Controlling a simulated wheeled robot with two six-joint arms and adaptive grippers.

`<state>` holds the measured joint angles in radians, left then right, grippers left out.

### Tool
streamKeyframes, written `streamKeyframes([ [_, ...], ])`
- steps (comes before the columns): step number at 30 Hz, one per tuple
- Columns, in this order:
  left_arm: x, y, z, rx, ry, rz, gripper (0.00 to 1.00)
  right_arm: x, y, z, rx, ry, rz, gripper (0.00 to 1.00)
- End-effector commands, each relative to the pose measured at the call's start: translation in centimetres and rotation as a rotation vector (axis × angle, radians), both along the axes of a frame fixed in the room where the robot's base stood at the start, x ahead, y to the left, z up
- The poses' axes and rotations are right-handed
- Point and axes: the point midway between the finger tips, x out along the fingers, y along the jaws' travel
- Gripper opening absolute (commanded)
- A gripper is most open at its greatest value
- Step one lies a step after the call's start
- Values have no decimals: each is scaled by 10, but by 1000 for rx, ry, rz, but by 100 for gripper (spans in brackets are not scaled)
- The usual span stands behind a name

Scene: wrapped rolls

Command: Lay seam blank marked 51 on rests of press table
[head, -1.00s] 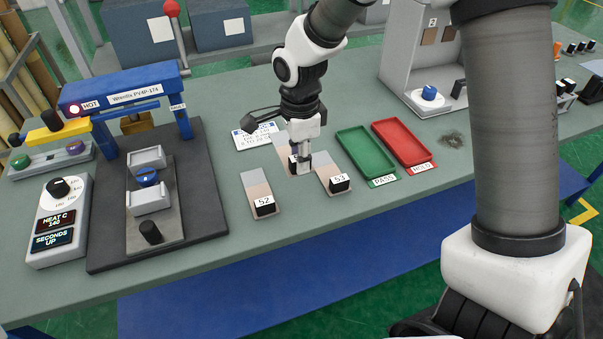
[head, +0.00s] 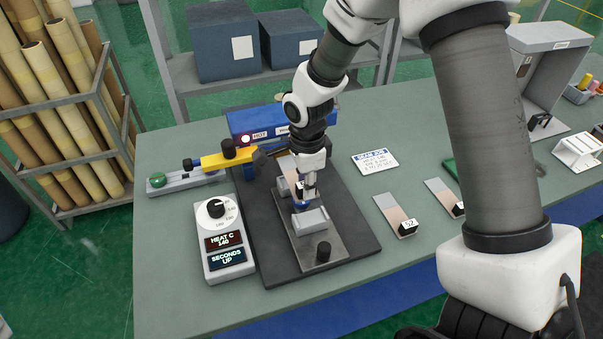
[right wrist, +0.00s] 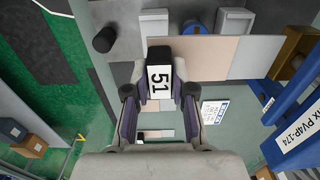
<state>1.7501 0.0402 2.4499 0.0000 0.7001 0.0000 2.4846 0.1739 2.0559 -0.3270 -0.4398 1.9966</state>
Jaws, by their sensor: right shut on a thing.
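My right gripper (head: 305,193) is shut on the black end block of the seam blank, whose white label reads 51 in the right wrist view (right wrist: 160,82). The blank's pale beige sheet (right wrist: 213,56) stretches away from the block there. In the head view the gripper hides most of the blank. It is over the press table (head: 328,256), at its two grey rests (head: 312,221). The rests also show beside the sheet in the right wrist view (right wrist: 236,20). I cannot tell whether the blank touches them. My left gripper is not in view.
The blue press head (head: 258,120) with its HOT lamp stands just behind. A black knob (head: 323,252) rises at the table's front. The heat control box (head: 223,238) is left. Blank 52 (head: 396,214) and a notice card (head: 375,162) lie right.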

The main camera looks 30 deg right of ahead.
Motion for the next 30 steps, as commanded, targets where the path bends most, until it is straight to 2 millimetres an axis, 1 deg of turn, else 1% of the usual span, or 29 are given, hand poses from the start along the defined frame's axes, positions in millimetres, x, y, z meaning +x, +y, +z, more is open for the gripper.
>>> streamKeyframes([
  [1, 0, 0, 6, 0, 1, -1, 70, -1, 0, 4, 1, 1, 0, 0],
  [3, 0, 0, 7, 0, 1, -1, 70, -2, 0, 3, 1, 1, 0, 0],
  [14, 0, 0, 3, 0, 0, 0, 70, -2, 0, -1, 1, -1, -1, 0],
  [17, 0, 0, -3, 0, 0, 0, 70, -2, 0, -7, 1, 0, -1, 0],
  [27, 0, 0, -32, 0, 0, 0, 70, -2, -1, -43, 0, 0, -1, 0],
  [30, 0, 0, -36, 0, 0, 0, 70, -2, -1, -48, 1, -1, -1, 0],
])
